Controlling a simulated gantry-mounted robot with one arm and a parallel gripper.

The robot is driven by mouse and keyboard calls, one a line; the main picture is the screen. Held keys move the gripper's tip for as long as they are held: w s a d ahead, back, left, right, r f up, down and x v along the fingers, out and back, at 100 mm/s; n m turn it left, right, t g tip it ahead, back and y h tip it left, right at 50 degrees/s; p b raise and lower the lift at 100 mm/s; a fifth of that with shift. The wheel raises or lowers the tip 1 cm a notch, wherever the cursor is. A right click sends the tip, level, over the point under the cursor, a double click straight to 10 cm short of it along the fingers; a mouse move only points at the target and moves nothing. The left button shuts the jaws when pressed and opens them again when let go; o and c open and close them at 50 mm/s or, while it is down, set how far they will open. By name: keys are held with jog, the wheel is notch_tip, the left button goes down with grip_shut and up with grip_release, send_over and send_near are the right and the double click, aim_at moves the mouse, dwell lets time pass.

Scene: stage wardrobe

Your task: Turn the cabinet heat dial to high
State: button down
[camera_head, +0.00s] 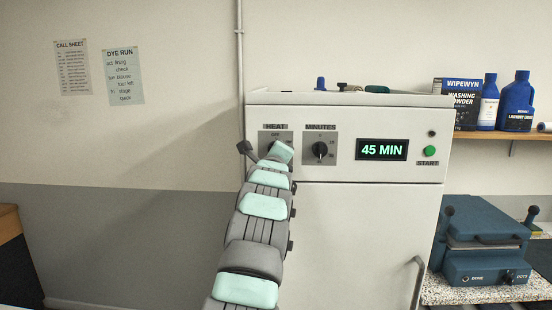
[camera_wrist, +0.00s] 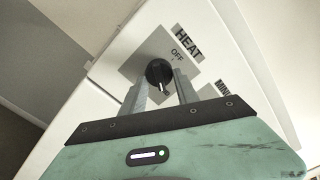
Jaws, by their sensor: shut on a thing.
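The white cabinet (camera_head: 345,215) stands in the middle of the head view. Its heat dial, under the HEAT label, is mostly hidden by my arm there. In the wrist view the black heat dial (camera_wrist: 159,73) sits on a grey plate with OFF printed above it. Its white pointer line points down, away from OFF. The lower marking on the plate is partly covered. My gripper (camera_wrist: 160,88) is at the dial with one finger on each side, shut on it. In the head view my gripper (camera_head: 275,145) covers the dial area.
A black minutes dial (camera_head: 320,149) is just right of the heat dial. A display (camera_head: 382,149) reads 45 MIN, beside a green START button (camera_head: 429,150). A door handle (camera_head: 417,280) sticks out lower right. A blue machine (camera_head: 482,240) stands on the counter at right.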

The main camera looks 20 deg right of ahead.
jog(key=shift+a+f+m+p, duration=0.1)
jog(key=shift+m+p, duration=2.4)
jog(key=shift+m, duration=0.45)
jog(key=shift+a+f+m+p, duration=0.1)
jog(key=shift+m+p, duration=2.35)
jog(key=shift+m, duration=0.5)
jog(key=c, duration=0.9)
grip_release()
jog(key=shift+w, duration=0.1)
jog(key=shift+c, duration=0.2)
jog(key=shift+r, duration=0.1)
